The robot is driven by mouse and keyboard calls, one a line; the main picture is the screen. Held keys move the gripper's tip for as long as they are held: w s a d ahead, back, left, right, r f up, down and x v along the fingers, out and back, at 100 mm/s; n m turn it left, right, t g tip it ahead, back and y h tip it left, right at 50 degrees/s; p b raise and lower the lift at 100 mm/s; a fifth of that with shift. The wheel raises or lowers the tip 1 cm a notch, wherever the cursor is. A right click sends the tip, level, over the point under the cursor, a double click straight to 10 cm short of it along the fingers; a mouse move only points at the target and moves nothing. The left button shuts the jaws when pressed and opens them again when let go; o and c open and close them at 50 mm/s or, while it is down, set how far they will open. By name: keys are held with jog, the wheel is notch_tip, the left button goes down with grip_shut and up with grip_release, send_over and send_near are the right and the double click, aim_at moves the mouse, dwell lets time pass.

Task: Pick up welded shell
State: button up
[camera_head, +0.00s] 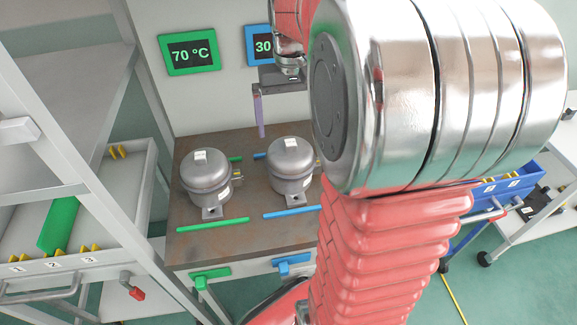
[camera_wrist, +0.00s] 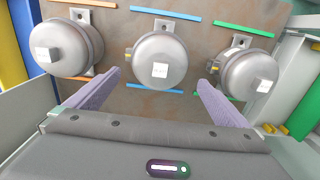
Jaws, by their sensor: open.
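Two grey compressor shells show in the head view, one on the left (camera_head: 206,178) and one on the right (camera_head: 290,166), upright on the brown worktable (camera_head: 215,242). The wrist view shows three shells: left (camera_wrist: 70,50), middle (camera_wrist: 158,62) and right (camera_wrist: 248,74), each with a white label on top. My gripper (camera_head: 259,112) is open, above the back of the table. In the wrist view its purple fingers (camera_wrist: 160,95) are apart, with the middle shell ahead of and between them. Nothing is between the fingertips. My arm hides the table's right part in the head view.
Green strips (camera_head: 213,225) and blue strips (camera_head: 292,211) mark the table. A green 70 °C display (camera_head: 190,51) and a blue display (camera_head: 262,45) are on the back wall. A grey rack (camera_head: 90,205) stands left; a blue tray (camera_head: 505,187) is at right.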

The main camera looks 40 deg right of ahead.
aim_at(290, 141)
jog(key=shift+f, duration=0.9)
jog(key=shift+f, duration=2.65)
